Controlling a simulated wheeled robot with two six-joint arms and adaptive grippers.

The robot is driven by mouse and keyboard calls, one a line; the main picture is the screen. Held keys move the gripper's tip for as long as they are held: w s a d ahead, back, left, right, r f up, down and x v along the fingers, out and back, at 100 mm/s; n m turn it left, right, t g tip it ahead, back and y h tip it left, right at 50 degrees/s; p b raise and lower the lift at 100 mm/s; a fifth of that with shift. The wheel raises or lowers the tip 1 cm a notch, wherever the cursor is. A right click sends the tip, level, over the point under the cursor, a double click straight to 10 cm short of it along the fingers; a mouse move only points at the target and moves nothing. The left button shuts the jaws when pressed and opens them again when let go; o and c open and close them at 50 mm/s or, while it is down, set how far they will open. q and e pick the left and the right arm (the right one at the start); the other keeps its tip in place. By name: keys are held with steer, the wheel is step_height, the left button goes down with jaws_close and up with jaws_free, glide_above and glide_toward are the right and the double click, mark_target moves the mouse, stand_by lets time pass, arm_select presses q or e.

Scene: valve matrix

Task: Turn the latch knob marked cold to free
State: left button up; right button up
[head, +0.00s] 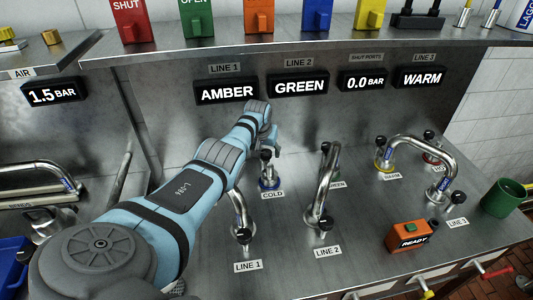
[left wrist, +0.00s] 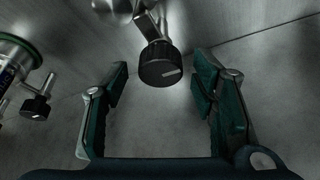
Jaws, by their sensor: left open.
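The cold port (head: 268,183) has a blue ring and stands behind the COLD label (head: 272,195). Its black latch knob (head: 266,155) sits on top of a metal stem. My left gripper (head: 268,138) is just above and behind this knob, partly hidden by its own wrist in the head view. In the left wrist view a black knob (left wrist: 160,65) with a pale line on its face lies between the two open fingers, near their tips, with gaps on both sides. It appears to be the cold one. The right gripper is not in view.
Bent metal pipes rise at LINE 1 (head: 239,215) and LINE 2 (head: 325,185), close to my left arm. A green-ringed fitting (left wrist: 18,52) with a black knob is at the left in the wrist view. An orange READY box (head: 408,235) and green mug (head: 503,198) stand right.

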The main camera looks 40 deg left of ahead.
arm_select(q)
steer(key=shift+s+r, duration=0.15)
steer(key=shift+c, duration=0.9)
steer(key=c, duration=1)
steer(key=shift+o, duration=0.2)
